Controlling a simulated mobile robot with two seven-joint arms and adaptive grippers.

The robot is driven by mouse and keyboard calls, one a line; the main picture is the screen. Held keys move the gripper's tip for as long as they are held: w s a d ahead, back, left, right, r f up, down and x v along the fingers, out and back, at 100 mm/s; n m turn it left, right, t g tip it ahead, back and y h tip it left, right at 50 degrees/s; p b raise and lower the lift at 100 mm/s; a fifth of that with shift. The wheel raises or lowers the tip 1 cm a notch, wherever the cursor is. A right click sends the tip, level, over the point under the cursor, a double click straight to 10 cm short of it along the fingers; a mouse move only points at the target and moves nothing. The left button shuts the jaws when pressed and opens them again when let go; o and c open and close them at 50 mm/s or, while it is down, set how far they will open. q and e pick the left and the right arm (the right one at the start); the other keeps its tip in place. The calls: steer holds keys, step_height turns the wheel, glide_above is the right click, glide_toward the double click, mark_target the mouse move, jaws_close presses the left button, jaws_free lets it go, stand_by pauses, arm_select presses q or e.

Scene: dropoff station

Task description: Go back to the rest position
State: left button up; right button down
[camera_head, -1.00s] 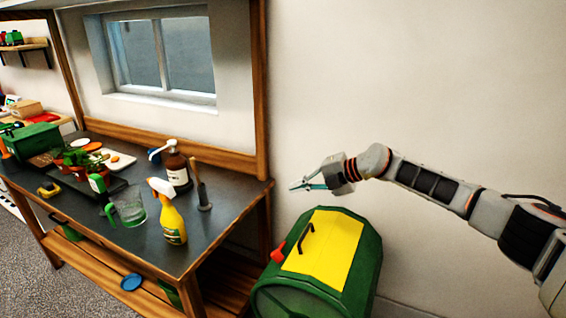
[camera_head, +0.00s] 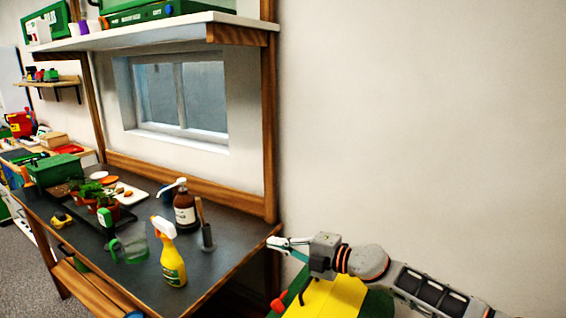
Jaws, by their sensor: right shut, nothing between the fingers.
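My right gripper (camera_head: 290,247) is shut with nothing in it. Its arm comes in from the lower right corner, and the fingers point left, close to the right front corner of the workbench in the picture. It shows above a green bin with a yellow lid (camera_head: 327,299), whose lower part is cut off by the frame and partly covered by my arm. I cannot tell whether the fingers touch the bench edge. My left gripper is not in view.
The dark-topped workbench (camera_head: 225,232) carries a yellow spray bottle (camera_head: 172,262), a brown pump bottle (camera_head: 185,210), a clear jug (camera_head: 132,245), potted plants and a green box (camera_head: 55,170). A shelf (camera_head: 150,32) hangs above the window. The wall at right is bare.

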steer(key=s+d+f+m+t+h, duration=0.4)
steer(key=s+d+m+h, duration=0.3)
steer(key=d+m, duration=0.25)
steer(key=s+d+f+m+t+h, duration=0.3)
steer(key=s+d+f+m+h, duration=0.3)
steer(key=d+m, duration=0.4)
steer(key=s+d+f+m+g+h, duration=0.1)
steer(key=s+d+f+g+h, duration=0.3)
steer(key=s+d, duration=0.65)
steer(key=s+d+f+m+g+h, duration=0.15)
steer(key=s+d+f+g, duration=0.3)
steer(key=s+d, duration=0.65)
steer(key=s+a+f+m+t+y, duration=0.2)
steer(key=a+f+y, duration=0.4)
steer(key=a+f, duration=0.9)
steer(key=a+t, duration=0.1)
steer(key=a, duration=0.2)
steer(key=shift+f+m+t, duration=0.3)
steer(key=shift+f+t, duration=0.05)
